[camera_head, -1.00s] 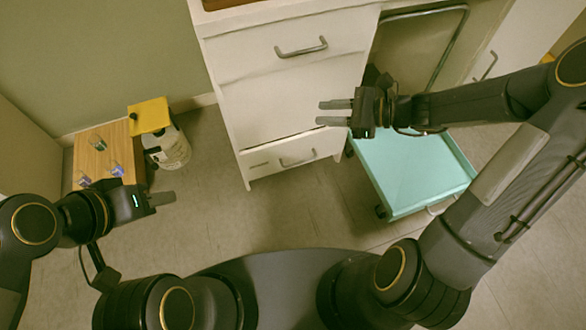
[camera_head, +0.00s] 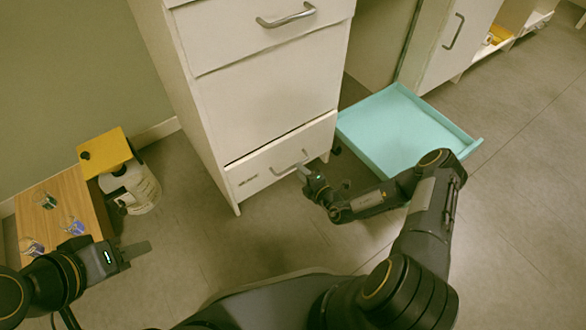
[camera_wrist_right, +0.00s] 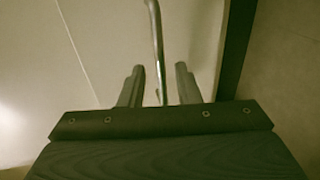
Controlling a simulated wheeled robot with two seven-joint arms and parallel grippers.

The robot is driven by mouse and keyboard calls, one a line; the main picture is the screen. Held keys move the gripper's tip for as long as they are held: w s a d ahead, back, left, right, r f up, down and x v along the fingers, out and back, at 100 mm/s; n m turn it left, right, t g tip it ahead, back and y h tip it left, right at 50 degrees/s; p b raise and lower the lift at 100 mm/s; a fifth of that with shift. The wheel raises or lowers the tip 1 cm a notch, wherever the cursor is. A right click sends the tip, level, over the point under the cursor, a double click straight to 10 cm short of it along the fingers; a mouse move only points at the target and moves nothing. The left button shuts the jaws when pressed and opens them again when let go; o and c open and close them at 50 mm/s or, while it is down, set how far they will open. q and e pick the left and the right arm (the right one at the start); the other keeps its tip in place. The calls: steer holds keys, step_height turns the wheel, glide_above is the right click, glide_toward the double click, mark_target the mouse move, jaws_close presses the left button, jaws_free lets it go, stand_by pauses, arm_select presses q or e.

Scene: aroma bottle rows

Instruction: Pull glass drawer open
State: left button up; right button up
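The white cabinet's bottom drawer (camera_head: 262,176) has a small dark label at its left and a curved metal handle (camera_head: 286,170). A dark line runs along its top edge. My right gripper (camera_head: 304,171) is at the right end of this handle. In the right wrist view the handle (camera_wrist_right: 157,40) runs down between the two fingers of the right gripper (camera_wrist_right: 160,83), which stand apart with space on each side of it. My left gripper (camera_head: 140,250) is at lower left, away from the cabinet; its finger gap cannot be made out.
A pale teal open tray-like drawer (camera_head: 400,128) juts out low, right of the cabinet. A wooden stand (camera_head: 62,215) with small glass items and a white container (camera_head: 138,188) beside a yellow panel (camera_head: 105,152) are at left. Floor before the drawer is mostly clear.

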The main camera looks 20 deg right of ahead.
steer(key=b+x, duration=0.1)
steer(key=x, duration=0.4)
steer(key=shift+b, duration=0.35)
jaws_close()
